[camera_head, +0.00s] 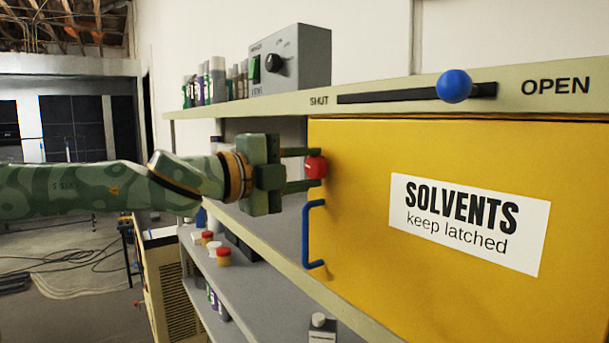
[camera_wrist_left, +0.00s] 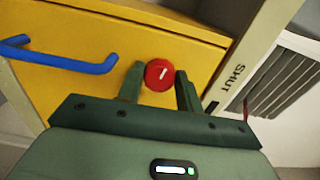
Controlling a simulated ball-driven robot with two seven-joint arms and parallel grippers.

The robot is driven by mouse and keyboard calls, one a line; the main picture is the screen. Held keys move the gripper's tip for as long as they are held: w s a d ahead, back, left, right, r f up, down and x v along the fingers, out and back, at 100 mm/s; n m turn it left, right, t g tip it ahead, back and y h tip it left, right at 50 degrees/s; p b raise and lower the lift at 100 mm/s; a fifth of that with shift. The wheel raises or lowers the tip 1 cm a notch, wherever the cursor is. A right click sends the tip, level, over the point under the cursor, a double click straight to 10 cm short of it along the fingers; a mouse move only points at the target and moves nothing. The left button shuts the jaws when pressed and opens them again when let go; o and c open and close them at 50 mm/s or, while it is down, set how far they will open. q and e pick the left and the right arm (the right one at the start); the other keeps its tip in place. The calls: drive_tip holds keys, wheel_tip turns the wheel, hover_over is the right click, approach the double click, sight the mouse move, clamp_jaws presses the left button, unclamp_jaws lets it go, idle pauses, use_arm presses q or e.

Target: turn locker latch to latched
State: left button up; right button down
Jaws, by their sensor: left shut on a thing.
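The yellow locker door (camera_head: 360,220) carries a label reading "SOLVENTS keep latched". The red round latch knob (camera_head: 316,167) sits near the door's left edge, above the blue handle (camera_head: 312,235). My left gripper (camera_head: 303,169) comes in from the left and is shut on the red knob, one finger above it and one below. In the left wrist view the knob (camera_wrist_left: 159,75) is between the two green fingers, and a short white mark runs slantwise on its face. The blue handle (camera_wrist_left: 60,57) is to its left there. My right gripper is not in view.
A blue ball slider (camera_head: 454,86) sits in a slot on the rail above the door, toward the "OPEN" end. A grey control box (camera_head: 300,60) and bottles stand on the upper shelf. Lower shelves (camera_head: 250,275) hold small jars. Cables lie on the floor at left.

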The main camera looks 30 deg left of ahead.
use_arm(q)
drive_tip(key=shift+f+n, duration=0.1)
drive_tip(key=shift+n, duration=0.8)
drive_tip(key=shift+b, duration=0.3)
drive_tip(key=o, duration=1)
drive_tip(key=shift+s+a, duration=0.2)
drive_tip(key=shift+s, duration=0.25)
drive_tip(key=b+v, duration=0.2)
drive_tip(key=v, duration=1.3)
drive_tip(key=shift+s+b, duration=0.15)
drive_tip(key=shift+b, duration=0.25)
drive_tip(key=shift+a, duration=0.1)
